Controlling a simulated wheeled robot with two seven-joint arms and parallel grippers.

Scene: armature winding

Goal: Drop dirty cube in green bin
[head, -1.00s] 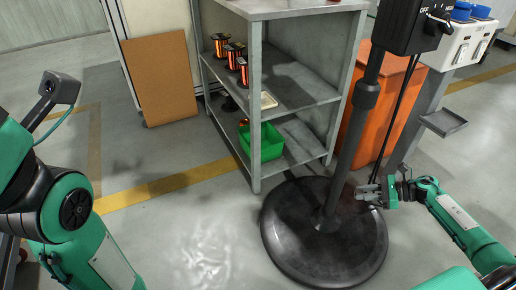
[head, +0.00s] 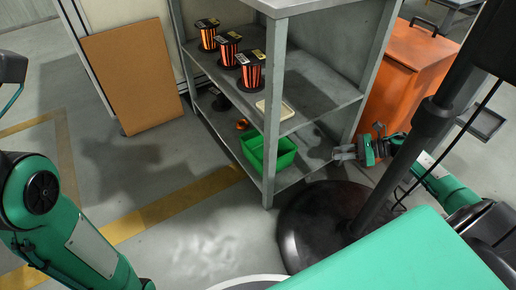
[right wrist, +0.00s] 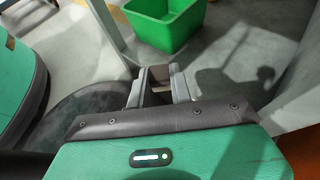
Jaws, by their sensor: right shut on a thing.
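The green bin (head: 284,160) stands open on the lower shelf of the grey rack, near the front post. It also shows at the top of the right wrist view (right wrist: 150,32). My right gripper (head: 345,152) is to the right of the bin, by the rack's right post. In the right wrist view, its fingers (right wrist: 160,82) are shut on a small brownish thing, likely the dirty cube (right wrist: 159,94), mostly hidden between them. The bin lies ahead of the fingertips, with a gap between. My left gripper is out of view; only my left arm shows.
The grey rack (head: 268,110) holds several copper wire spools (head: 228,50) above, and a cream tray (head: 275,108). A round black base with a pole (head: 325,215) stands in front.

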